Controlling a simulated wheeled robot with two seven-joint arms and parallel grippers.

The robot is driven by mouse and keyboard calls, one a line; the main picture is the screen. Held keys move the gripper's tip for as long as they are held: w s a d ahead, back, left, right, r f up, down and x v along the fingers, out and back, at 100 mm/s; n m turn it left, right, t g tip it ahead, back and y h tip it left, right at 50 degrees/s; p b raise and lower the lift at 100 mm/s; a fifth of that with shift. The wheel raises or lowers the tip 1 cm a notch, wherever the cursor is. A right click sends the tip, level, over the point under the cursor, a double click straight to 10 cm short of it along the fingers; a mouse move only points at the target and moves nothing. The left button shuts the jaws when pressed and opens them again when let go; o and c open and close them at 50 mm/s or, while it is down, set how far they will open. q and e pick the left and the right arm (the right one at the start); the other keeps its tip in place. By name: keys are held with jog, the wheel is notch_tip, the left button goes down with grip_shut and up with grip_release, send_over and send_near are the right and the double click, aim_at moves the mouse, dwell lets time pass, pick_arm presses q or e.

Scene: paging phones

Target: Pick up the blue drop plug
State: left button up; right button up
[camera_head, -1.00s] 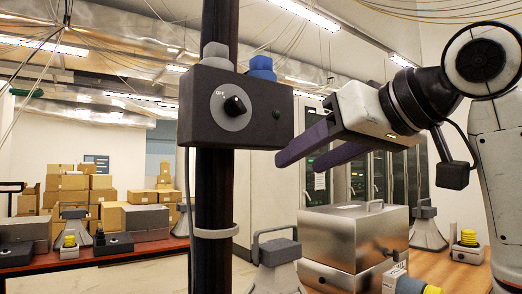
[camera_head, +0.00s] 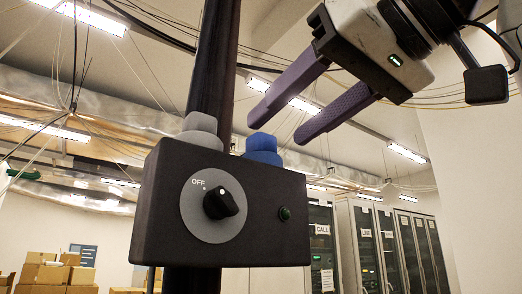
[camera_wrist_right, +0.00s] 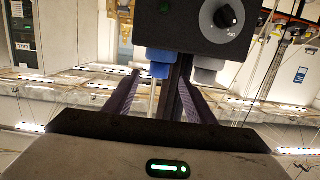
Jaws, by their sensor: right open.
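The blue drop plug (camera_head: 264,149) sits on top of a dark control box (camera_head: 228,200), toward its right end, beside a grey plug (camera_head: 200,130). My right gripper (camera_head: 275,130) is open and empty, with its purple fingers slanting down from the upper right and their tips just above the blue plug. In the right wrist view the blue plug (camera_wrist_right: 160,62) appears between and beyond the tips of the open gripper (camera_wrist_right: 161,80); contact cannot be told. My left gripper is not in view.
The box has an OFF dial (camera_head: 218,205) and a small green button (camera_head: 285,213), and is mounted on a dark pole (camera_head: 212,75). Cabinets (camera_head: 355,240) stand behind at right. Cardboard boxes (camera_head: 50,272) are stacked at lower left.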

aim_at(261, 140)
jog(key=shift+w+a, duration=0.35)
jog(key=shift+w, duration=0.15)
jog(key=shift+w+a, duration=0.2)
jog(key=shift+w, duration=0.15)
jog(key=p+x, duration=0.2)
jog(key=x, duration=0.1)
jog(key=shift+w+a+r, duration=0.1)
jog(key=shift+w+a, duration=0.1)
jog(key=shift+w, duration=0.05)
jog(key=shift+w+a, duration=0.25)
jog(key=shift+w, duration=0.15)
jog(key=c, duration=1)
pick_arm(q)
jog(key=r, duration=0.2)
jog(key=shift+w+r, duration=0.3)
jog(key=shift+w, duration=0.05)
pick_arm(e)
jog(key=shift+c, duration=0.8)
